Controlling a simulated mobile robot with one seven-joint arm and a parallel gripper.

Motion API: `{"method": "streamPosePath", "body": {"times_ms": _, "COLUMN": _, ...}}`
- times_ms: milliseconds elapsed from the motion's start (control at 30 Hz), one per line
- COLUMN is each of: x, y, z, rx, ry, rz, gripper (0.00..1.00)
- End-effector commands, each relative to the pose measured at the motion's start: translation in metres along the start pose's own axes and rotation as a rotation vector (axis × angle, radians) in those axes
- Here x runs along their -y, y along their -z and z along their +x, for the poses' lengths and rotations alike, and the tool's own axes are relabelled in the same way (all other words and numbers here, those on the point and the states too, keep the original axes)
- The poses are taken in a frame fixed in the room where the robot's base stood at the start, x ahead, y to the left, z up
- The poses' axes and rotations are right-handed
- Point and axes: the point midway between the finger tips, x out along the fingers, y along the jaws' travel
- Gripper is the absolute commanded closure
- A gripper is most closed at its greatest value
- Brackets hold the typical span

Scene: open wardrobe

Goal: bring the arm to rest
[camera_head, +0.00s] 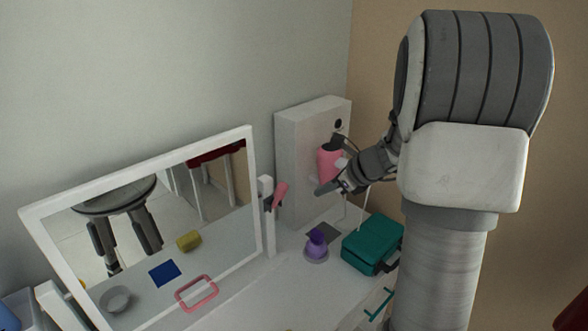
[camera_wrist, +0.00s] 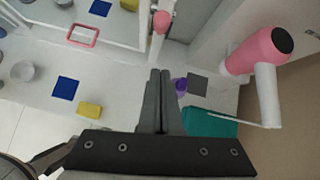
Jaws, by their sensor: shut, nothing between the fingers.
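My gripper (camera_head: 326,189) is raised above the white table, in front of the pink hair dryer in the head view. Its two dark fingers (camera_wrist: 160,73) are shut together with nothing between them in the wrist view. The gripper appears clear of the table items below it. My arm's large grey and white links fill the right of the head view and hide part of the table behind. The pink hair dryer (camera_head: 329,163) is at the white cabinet (camera_head: 297,150); it also shows right of my fingers in the wrist view (camera_wrist: 250,54).
A white-framed mirror (camera_head: 252,190) stands left. A post holds a pink item (camera_head: 280,194). A purple object (camera_head: 316,240) and teal case (camera_head: 371,243) are on the table. A blue square (camera_wrist: 66,88), yellow block (camera_wrist: 89,110) and grey bowl (camera_wrist: 22,70) lie left.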

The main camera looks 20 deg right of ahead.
Motion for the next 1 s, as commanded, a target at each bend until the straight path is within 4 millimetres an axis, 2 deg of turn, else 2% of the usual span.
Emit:
{"method": "streamPosePath", "body": {"times_ms": 167, "x": -0.004, "y": -0.004, "z": -0.002, "rx": -0.001, "ry": -0.005, "rz": -0.028, "gripper": 1.0}}
{"method": "streamPosePath", "body": {"times_ms": 267, "x": -0.022, "y": -0.015, "z": -0.009, "rx": -0.009, "ry": -0.026, "rz": -0.14, "gripper": 1.0}}
{"method": "streamPosePath", "body": {"times_ms": 400, "x": -0.07, "y": -0.038, "z": -0.03, "rx": -0.032, "ry": -0.081, "rz": -0.456, "gripper": 1.0}}
{"method": "streamPosePath", "body": {"times_ms": 600, "x": -0.145, "y": -0.053, "z": -0.067, "rx": -0.072, "ry": -0.167, "rz": -1.003, "gripper": 1.0}}
{"method": "streamPosePath", "body": {"times_ms": 800, "x": -0.206, "y": -0.046, "z": -0.106, "rx": -0.12, "ry": -0.242, "rz": -1.541, "gripper": 1.0}}
{"method": "streamPosePath", "body": {"times_ms": 1000, "x": -0.246, "y": -0.022, "z": -0.143, "rx": -0.2, "ry": -0.313, "rz": -2.06, "gripper": 1.0}}
